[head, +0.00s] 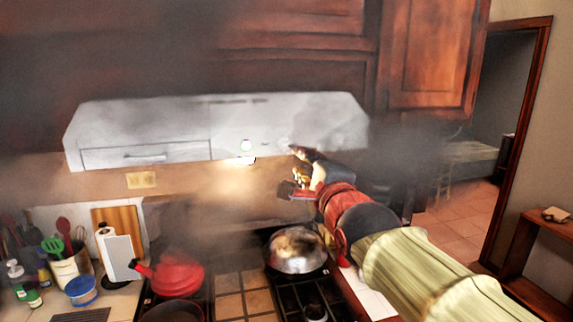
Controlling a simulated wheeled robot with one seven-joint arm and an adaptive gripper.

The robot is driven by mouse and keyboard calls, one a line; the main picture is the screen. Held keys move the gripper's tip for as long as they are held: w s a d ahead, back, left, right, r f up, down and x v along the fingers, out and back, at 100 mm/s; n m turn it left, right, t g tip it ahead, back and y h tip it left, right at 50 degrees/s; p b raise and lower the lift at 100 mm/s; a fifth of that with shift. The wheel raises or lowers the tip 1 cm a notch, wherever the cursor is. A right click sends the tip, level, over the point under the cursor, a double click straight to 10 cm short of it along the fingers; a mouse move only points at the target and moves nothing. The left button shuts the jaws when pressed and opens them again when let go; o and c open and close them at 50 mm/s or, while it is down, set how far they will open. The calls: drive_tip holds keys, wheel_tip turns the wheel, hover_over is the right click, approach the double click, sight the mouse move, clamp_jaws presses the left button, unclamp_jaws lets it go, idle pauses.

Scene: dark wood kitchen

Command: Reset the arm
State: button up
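My arm comes in from the lower right, with yellow-green and red links. My gripper (298,186) is at its far end, raised above the stove and just below the white range hood (215,130). The picture is blurred there, so I cannot tell whether the fingers are open or shut. I see no clear object in it.
A red kettle (178,272) and a metal pan (297,250) stand on the stove below my gripper. Utensils, bottles and a blue tub (81,291) crowd the left counter. Dark wood cabinets (430,55) hang above. A doorway (500,130) opens at the right.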

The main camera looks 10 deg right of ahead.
drive_tip(key=s+f+n+g, duration=0.4)
drive_tip(key=f+n, duration=0.2)
drive_tip(key=f, duration=0.4)
drive_tip(key=s+f+n+g, duration=0.35)
drive_tip(key=f+n, duration=0.25)
drive_tip(key=f, duration=0.3)
drive_tip(key=s+f+n+g, duration=0.2)
drive_tip(key=s+f+n, duration=0.2)
drive_tip(key=s, duration=0.6)
drive_tip(key=s+f+n+g, duration=0.3)
drive_tip(key=s+f+n, duration=0.1)
drive_tip(key=s+f, duration=0.5)
drive_tip(key=shift+s, duration=0.8)
